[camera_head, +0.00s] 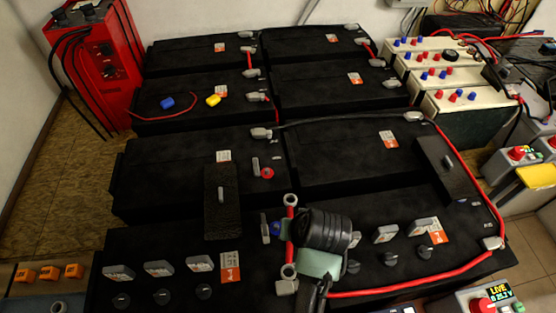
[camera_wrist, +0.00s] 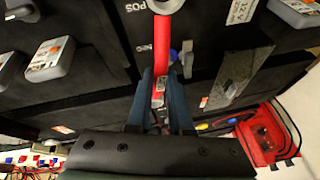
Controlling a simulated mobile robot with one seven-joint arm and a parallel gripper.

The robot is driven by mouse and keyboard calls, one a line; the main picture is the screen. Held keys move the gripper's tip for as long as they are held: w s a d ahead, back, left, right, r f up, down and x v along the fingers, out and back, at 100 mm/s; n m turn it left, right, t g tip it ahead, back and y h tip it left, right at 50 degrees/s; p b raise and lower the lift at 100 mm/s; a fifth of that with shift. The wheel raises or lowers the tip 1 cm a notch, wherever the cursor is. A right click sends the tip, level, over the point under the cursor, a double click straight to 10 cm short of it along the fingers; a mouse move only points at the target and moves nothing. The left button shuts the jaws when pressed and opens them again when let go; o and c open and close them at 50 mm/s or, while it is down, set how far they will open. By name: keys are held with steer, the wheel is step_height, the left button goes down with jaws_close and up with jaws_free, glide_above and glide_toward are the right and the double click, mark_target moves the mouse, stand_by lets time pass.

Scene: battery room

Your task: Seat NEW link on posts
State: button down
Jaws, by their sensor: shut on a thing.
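The red link (camera_head: 290,228) has a grey ring at each end and stands lengthwise across the front batteries in the head view. My gripper (camera_wrist: 160,92) is shut on the red link, which also shows between the fingers in the wrist view (camera_wrist: 165,45). In the head view my dark wrist covers the right side of the link. The near ring lies close to a grey terminal (camera_head: 285,287). The far ring is over the front battery's back edge, below a grey post (camera_head: 256,165) and a red ring (camera_head: 267,173). Whether either ring touches a post cannot be told.
Dark flat covers (camera_head: 220,205) and (camera_head: 440,165) lie on the batteries. Grey caps (camera_head: 158,268) line the front battery. A red cable (camera_head: 420,285) curves around the right side. A red charger (camera_head: 95,60) stands back left. Blue (camera_head: 167,103) and yellow (camera_head: 213,100) pieces lie behind.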

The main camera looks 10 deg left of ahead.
steer(key=w+a+r+n+b, duration=0.1)
steer(key=w+a+r, duration=0.1)
steer(key=w+a, duration=0.3)
steer(key=w+a+r+n, duration=0.1)
steer(key=w+a+r, duration=0.15)
steer(key=w, duration=0.45)
step_height(320, 180, down, 8)
steer(key=b, duration=0.7)
steer(key=shift+s+r+g+y, duration=0.15)
steer(key=shift+r+g+y, duration=0.05)
steer(key=shift+g+y, duration=0.1)
steer(key=shift+s+d+r+p, duration=0.1)
steer(key=shift+d+p, duration=0.05)
steer(key=shift+p, duration=0.65)
steer(key=shift+f, duration=1.25)
stand_by(2.0)
steer(key=shift+c, duration=1.8)
jaws_free()
